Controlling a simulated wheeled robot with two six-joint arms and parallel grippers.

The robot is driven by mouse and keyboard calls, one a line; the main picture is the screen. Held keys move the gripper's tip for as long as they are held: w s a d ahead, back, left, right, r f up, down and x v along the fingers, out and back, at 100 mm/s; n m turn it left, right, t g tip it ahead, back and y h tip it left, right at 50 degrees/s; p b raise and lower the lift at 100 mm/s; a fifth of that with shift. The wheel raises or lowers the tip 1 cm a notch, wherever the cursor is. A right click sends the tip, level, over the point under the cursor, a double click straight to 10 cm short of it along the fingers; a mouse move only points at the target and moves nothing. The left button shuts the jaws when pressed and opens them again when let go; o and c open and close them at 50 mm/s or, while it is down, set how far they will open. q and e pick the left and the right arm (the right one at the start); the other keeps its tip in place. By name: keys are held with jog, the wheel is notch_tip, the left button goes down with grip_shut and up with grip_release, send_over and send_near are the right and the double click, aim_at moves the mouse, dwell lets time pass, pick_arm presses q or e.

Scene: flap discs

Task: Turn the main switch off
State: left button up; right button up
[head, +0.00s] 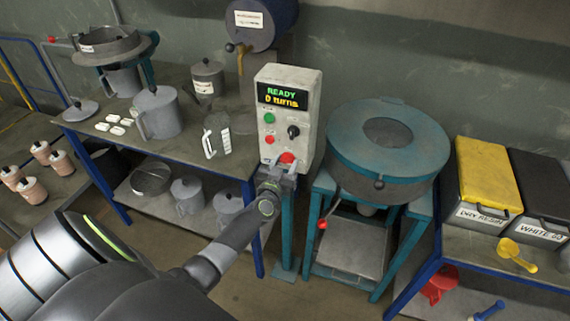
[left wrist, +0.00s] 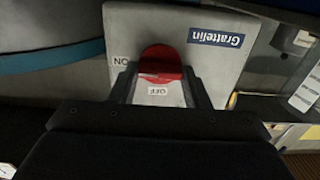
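The main switch is a red rotary knob (head: 287,158) low on the front of the grey control box (head: 303,88). In the left wrist view the red knob (left wrist: 160,58) shows upside down, with an ON label (left wrist: 121,61) at its left and an OFF label (left wrist: 158,91) below it. A bar crosses the knob sideways in that view. My left gripper (head: 278,172) is at the knob. Its fingers (left wrist: 160,80) are spread, one to each side of the knob; whether they touch it is unclear. My right gripper is out of view.
The box display (head: 282,97) reads READY, 0 turns. A green button (head: 269,118), a red button (head: 269,139) and a black selector (head: 293,131) sit above the switch. A teal round machine (head: 388,140) stands close right; a workbench (head: 190,85) with jugs stands left.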

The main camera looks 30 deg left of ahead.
pick_arm(q)
jog(key=c, duration=0.3)
jog(key=n, duration=0.3)
jog(key=shift+n, duration=0.3)
jog(key=n, duration=0.4)
jog(key=shift+a+f+n, duration=0.1)
jog(key=shift+n, duration=0.2)
jog(key=n, duration=0.5)
jog(key=shift+a+f, duration=0.1)
jog(key=shift+f, duration=0.05)
jog(key=shift+s+n+b, duration=0.1)
jog(key=shift+n+b, duration=0.25)
jog(key=shift+n, duration=1.95)
jog(key=o, duration=0.9)
